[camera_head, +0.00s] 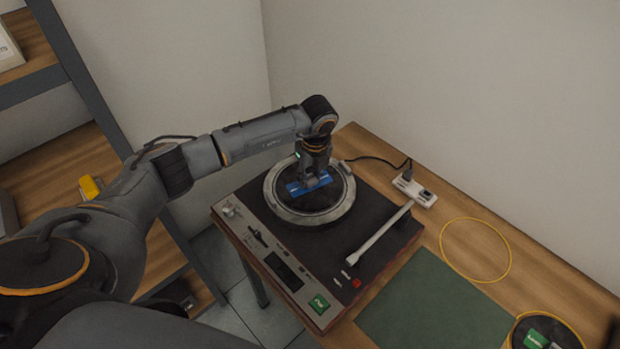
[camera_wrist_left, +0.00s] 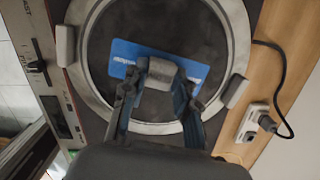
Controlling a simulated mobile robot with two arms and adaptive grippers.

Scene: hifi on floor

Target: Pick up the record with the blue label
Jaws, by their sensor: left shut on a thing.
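The record with the blue label (camera_head: 322,197) lies on the turntable's round platter (camera_head: 277,207). It is dark, and its blue label also shows in the left wrist view (camera_wrist_left: 125,52). My left gripper (camera_head: 314,182) points down over the middle of the record, at the label. The record looks flat and level with the platter. My right gripper is not in view.
The turntable (camera_head: 392,240) stands on a wooden table, with its pale tonearm (camera_head: 380,234) at the right. A power strip (camera_head: 414,190) lies behind it. A green mat (camera_head: 435,305), a yellow ring (camera_head: 476,250) and a round thing with a green label (camera_head: 535,338) lie to the right. Walls stand close behind.

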